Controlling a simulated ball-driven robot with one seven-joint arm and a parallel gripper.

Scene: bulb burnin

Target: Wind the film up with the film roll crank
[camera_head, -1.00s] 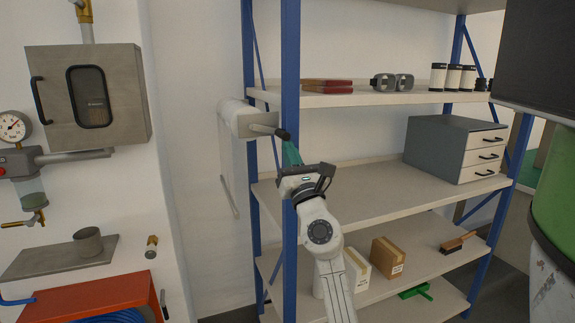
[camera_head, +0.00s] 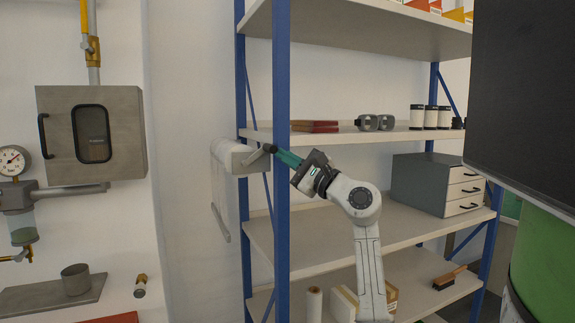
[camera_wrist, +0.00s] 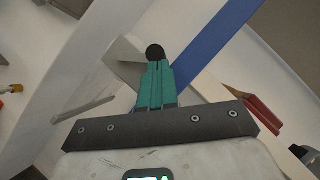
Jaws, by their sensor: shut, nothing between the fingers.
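The film roll (camera_head: 230,157) is a pale boxy holder on the wall, left of the shelf's blue post, with a sheet hanging from it. A bar (camera_head: 220,222) weighs the sheet's lower end. The grey crank (camera_head: 254,156) sticks out of its right end toward the post and ends in a dark handle (camera_head: 270,148). My gripper (camera_head: 278,153) has teal fingers, shut and empty, pointing left at the handle. In the wrist view the black round handle end (camera_wrist: 155,51) sits right at the fingertips (camera_wrist: 157,65); whether they touch is unclear.
The blue shelf post (camera_head: 281,90) stands close to my gripper. The shelf (camera_head: 340,240) holds red items, goggles, canisters and a drawer unit (camera_head: 435,183). A metal cabinet (camera_head: 90,135) and a gauge (camera_head: 14,160) are on the left wall. A dark panel (camera_head: 525,90) blocks the upper right.

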